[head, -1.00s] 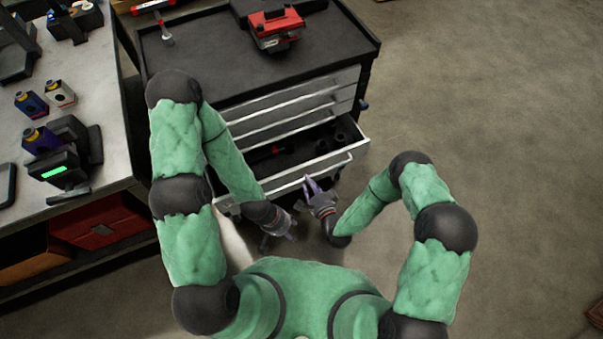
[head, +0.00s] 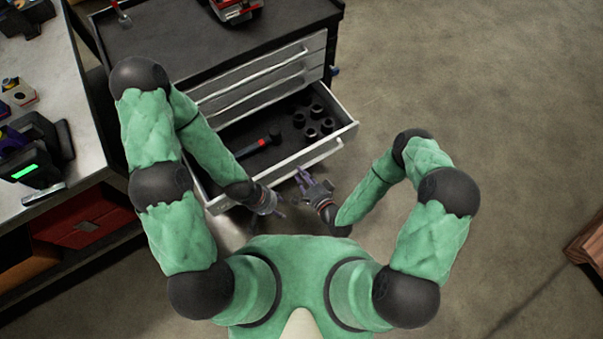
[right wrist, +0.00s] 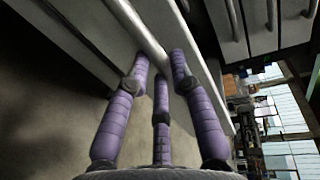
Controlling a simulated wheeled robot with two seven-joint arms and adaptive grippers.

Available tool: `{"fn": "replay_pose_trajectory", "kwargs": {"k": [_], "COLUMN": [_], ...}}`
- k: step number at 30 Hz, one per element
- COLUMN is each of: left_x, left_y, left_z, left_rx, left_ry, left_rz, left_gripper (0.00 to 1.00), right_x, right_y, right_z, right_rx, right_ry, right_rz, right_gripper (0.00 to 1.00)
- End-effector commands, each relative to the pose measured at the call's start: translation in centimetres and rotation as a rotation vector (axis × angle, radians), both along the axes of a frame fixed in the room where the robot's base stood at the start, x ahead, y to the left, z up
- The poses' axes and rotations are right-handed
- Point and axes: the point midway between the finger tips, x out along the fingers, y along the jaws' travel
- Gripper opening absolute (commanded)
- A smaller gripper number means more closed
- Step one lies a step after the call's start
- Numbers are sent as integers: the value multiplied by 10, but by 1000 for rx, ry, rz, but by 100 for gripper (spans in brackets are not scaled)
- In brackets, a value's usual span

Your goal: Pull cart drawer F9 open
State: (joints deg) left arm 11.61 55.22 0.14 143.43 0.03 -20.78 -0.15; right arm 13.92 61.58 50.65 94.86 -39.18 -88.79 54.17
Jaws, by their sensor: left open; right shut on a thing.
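The cart drawer (head: 238,131) is pulled well out from the tool cart; I cannot read its label. It holds a hammer (head: 258,146) with a red band and several dark sockets (head: 312,132). My right gripper (head: 301,176) is at the drawer's long front handle (head: 325,151). In the right wrist view, its purple fingers (right wrist: 160,65) are closed around the silver handle bar (right wrist: 142,35). My left gripper (head: 281,207) is open and empty, just below and left of the right one, in front of the drawer and apart from the handle.
Shut drawers (head: 262,78) lie above the open one, under the cart's black top (head: 180,30). A red vise (head: 236,8) stands on that top. A workbench (head: 75,75) stands at left, with red and orange bins below. The floor (head: 470,90) at right is clear; a wooden crate (head: 590,245) is at the right edge.

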Motion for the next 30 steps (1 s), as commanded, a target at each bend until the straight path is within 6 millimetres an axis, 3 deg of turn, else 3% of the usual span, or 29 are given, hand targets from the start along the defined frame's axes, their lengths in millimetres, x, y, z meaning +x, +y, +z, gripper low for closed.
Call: {"fn": "replay_pose_trajectory", "kwargs": {"k": [1,2,4,17,30], "left_x": [0,0,0,0,0], "left_y": [0,0,0,0,0], "left_z": [0,0,0,0,0], "left_rx": [0,0,0,0,0], "left_ry": [0,0,0,0,0], "left_rz": [0,0,0,0,0], "left_gripper": [54,54,54,54,54], "right_x": [1,1,1,-2,-44], "right_y": [-1,-1,-1,-3,-33], "right_z": [0,0,0,0,10], "right_rx": [-2,-2,-2,-1,0], "right_ry": [0,0,0,1,3], "right_rz": [-3,-3,-3,-2,-6], "right_gripper": [0,26,46,47,47]}}
